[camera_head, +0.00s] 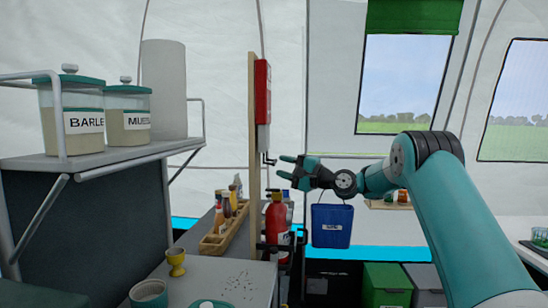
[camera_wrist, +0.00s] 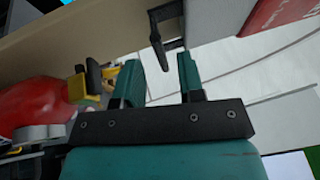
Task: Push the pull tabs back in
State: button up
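No part is clearly recognisable as a pull tab. A narrow red and grey box (camera_head: 263,92) is fixed to the side of a wooden post, and a small dark crank-like piece (camera_head: 269,159) sticks out below it. My gripper (camera_head: 286,167) is just right of this piece, its fingers spread and pointing at it. In the wrist view, the dark piece (camera_wrist: 157,45) is ahead of my two open teal fingers (camera_wrist: 160,78), with nothing held between them. The box's red part (camera_wrist: 275,14) shows at upper right. I cannot tell whether a finger touches the dark piece.
The wooden post (camera_head: 253,140) stands just left of the gripper. A red fire extinguisher (camera_head: 277,225) is below, also near the fingers in the wrist view (camera_wrist: 35,100). A blue bin (camera_head: 332,226) hangs under my arm. The counter (camera_head: 215,275) holds a bottle rack (camera_head: 224,240) and an egg cup.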

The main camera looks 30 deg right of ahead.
aim_at(274, 161)
jog(key=shift+p+x, duration=0.35)
jog(key=shift+x, duration=1.65)
grip_shut()
jog(key=shift+r, duration=0.1)
